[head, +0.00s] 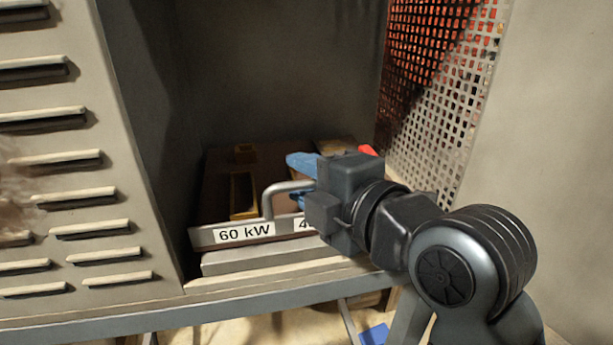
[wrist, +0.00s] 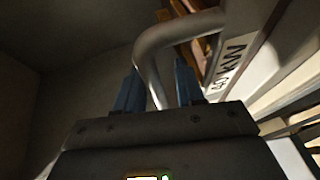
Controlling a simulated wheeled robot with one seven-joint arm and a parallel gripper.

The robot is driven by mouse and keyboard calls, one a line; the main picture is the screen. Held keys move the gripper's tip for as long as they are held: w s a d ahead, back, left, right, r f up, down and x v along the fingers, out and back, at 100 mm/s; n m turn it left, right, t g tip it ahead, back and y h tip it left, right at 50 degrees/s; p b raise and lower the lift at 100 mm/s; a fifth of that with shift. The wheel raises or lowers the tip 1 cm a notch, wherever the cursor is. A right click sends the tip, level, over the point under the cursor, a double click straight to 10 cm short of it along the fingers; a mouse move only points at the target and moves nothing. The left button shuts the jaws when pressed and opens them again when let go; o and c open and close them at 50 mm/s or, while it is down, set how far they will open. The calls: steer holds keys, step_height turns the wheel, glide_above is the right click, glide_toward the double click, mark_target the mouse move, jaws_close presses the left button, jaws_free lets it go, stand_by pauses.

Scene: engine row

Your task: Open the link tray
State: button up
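The link tray (head: 207,240) sits low in a dark cabinet bay, with a pale front strip labelled "60 kW" and a second label partly hidden by my gripper. A grey bent bar handle (head: 283,187) rises from its front; the handle also shows large in the wrist view (wrist: 168,38). My gripper (head: 299,178) is at the handle from the right, with one blue finger above the bar and one below. In the wrist view the handle passes between the two blue fingers (wrist: 160,90), which look apart, with a small gap beside it. The handle's right end is hidden.
A louvred panel (head: 75,160) stands on the left and a perforated mesh panel (head: 440,100) on the right. A brass-coloured piece (head: 240,195) lies in the tray. A red item (head: 370,151) shows behind my gripper. A ledge (head: 110,327) runs below.

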jaws_close()
stand_by(0.3)
stand_by(0.3)
